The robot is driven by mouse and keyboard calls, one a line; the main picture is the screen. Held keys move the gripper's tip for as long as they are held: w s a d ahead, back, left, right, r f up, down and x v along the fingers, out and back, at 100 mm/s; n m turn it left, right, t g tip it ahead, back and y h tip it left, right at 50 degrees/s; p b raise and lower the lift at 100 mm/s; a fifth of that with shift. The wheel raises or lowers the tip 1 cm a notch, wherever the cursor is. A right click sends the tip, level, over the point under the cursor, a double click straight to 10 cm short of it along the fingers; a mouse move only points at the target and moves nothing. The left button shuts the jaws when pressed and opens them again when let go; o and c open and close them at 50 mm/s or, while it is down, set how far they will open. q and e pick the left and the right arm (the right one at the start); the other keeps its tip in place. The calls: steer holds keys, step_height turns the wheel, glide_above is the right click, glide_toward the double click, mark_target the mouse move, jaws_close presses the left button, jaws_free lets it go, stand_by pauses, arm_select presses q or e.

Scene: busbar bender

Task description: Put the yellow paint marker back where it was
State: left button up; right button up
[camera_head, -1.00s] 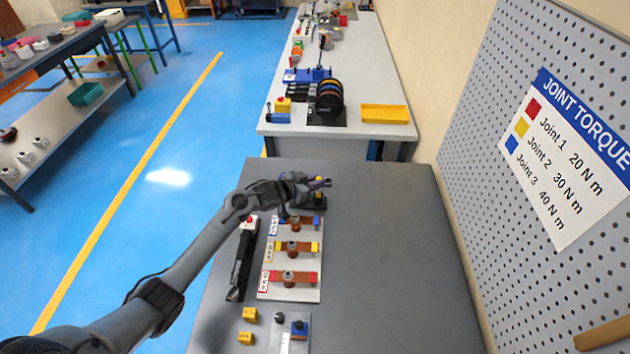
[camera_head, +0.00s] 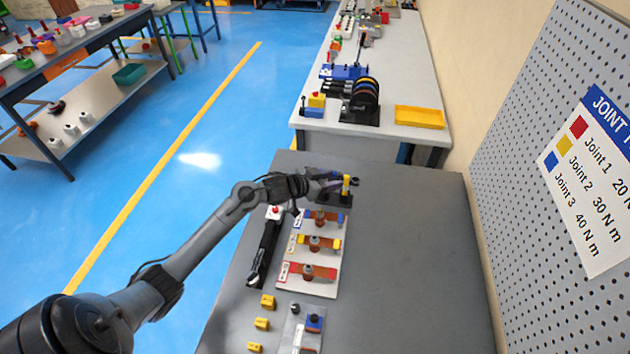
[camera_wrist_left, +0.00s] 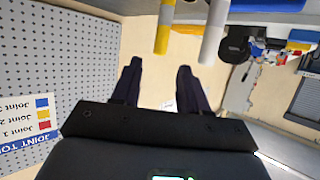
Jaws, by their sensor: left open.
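The yellow paint marker (camera_head: 346,185) stands upright in a dark holder (camera_head: 335,199) at the far end of the near bench. It also shows in the left wrist view (camera_wrist_left: 164,28), beside a white marker (camera_wrist_left: 213,32). My left gripper (camera_head: 341,181) is beside the yellow marker. In the left wrist view, its two dark fingers (camera_wrist_left: 158,68) are apart, with nothing between them. The yellow marker is ahead of the fingertips and clear of them. The holder's slots are partly hidden by the gripper. My right gripper is not in view.
A board (camera_head: 318,288) with copper bars and coloured clamps lies just in front of the holder. A dark long-handled tool (camera_head: 266,248) lies to its left. Several yellow blocks (camera_head: 262,324) lie nearer. The bench's right side is clear, bounded by a pegboard wall.

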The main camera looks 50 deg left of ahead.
arm_select(q)
steer(key=v, duration=0.6)
steer(key=shift+s+p, duration=0.15)
steer(key=shift+p, duration=0.15)
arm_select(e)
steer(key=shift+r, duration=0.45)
arm_select(q)
steer(key=shift+r, duration=0.15)
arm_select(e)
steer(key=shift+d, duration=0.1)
